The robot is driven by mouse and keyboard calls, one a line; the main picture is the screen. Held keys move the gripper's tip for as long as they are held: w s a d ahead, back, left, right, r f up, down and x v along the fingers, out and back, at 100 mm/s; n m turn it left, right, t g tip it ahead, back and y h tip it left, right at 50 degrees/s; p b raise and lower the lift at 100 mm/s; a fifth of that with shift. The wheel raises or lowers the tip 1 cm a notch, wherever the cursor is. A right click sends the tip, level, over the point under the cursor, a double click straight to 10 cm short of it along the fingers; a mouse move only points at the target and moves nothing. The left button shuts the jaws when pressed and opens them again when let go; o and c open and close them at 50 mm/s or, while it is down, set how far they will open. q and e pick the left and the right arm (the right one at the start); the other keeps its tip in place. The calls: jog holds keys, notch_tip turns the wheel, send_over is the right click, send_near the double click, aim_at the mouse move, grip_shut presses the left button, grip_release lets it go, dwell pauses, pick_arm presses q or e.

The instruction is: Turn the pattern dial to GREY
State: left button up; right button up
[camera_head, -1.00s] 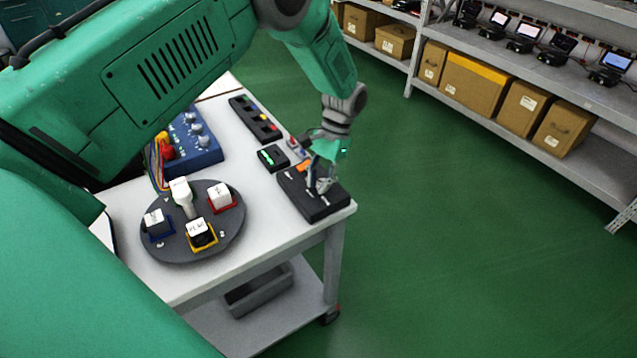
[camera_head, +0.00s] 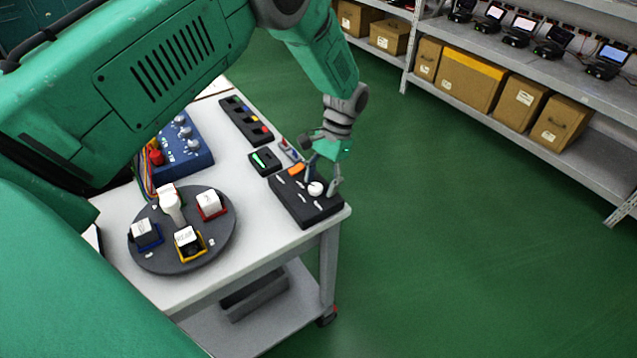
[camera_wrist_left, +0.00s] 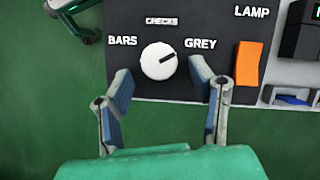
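The pattern dial is a round white knob (camera_head: 315,188) on a black control box (camera_head: 306,207) at the table's right front corner. In the left wrist view the dial (camera_wrist_left: 158,66) has the labels BARS, CHECKS and GREY around it. Its dark pointer mark points right and slightly up, towards GREY (camera_wrist_left: 200,43). My left gripper (camera_head: 322,180) is over the box beside the dial. In the wrist view the left gripper (camera_wrist_left: 163,92) has its fingers spread apart and empty; the right fingertip is near the dial's lower right, with a small gap. My right gripper is not seen.
An orange LAMP switch (camera_wrist_left: 248,63) is right of the dial. Behind the box are a small black device with a green light (camera_head: 265,161) and a blue box with knobs (camera_head: 190,160). A round dark turntable (camera_head: 222,228) carries several blocks. Shelving (camera_head: 570,150) stands across the green floor.

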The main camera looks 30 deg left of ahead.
pick_arm(q)
jog(key=shift+s+r, duration=0.15)
jog(key=shift+s, duration=0.3)
jog(key=shift+w+a+r, duration=0.1)
jog(key=shift+w, duration=0.05)
jog(key=v, duration=1.1)
jog(key=shift+d+r, duration=0.2)
jog(key=shift+r, duration=0.15)
jog(key=shift+w, duration=0.1)
jog(key=shift+f, duration=0.1)
